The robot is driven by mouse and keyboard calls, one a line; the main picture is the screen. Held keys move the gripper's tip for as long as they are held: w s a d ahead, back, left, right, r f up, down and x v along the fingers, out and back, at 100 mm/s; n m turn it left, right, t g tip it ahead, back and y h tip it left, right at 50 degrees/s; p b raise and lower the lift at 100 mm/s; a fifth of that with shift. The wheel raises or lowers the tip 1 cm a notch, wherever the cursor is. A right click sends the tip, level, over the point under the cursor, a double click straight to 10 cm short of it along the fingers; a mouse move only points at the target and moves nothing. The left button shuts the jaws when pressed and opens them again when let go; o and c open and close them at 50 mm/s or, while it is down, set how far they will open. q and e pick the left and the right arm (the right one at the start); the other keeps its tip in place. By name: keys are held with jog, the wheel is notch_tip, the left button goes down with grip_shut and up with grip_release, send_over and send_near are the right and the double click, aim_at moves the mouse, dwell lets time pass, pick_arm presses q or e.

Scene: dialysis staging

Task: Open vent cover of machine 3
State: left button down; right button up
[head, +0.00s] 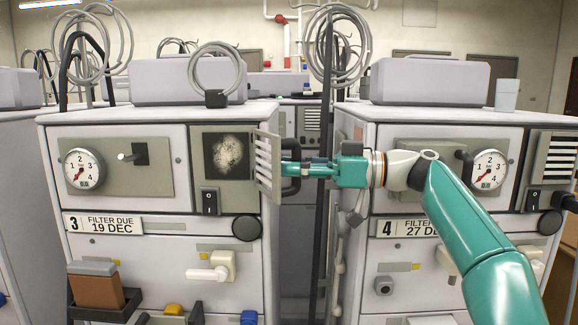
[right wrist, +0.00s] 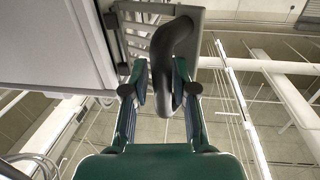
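Machine 3 (head: 130,252) stands on the left, marked with a "3" and a "FILTER DUE 19 DEC" label (head: 103,224). Its slatted vent cover (head: 266,166) is swung out on the right side of the opening, seen at a steep angle. A dusty grey filter (head: 227,153) shows in the uncovered opening. My right gripper (head: 292,169) is at the cover's outer side. My left gripper is in neither view.
Machine 4 (head: 400,256) stands to the right, across a narrow gap with a dark pole (head: 324,230) and hoses. My right arm passes in front of machine 4. A brown box in a black holder (head: 97,290) juts from machine 3's lower front.

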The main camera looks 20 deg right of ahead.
jog(key=shift+s+d+r, duration=0.1)
jog(key=shift+s+r, duration=0.05)
jog(key=shift+s, duration=0.05)
jog(key=v, duration=0.7)
jog(key=shift+d+f, duration=0.15)
jog(key=shift+f, duration=0.05)
dwell(0.3)
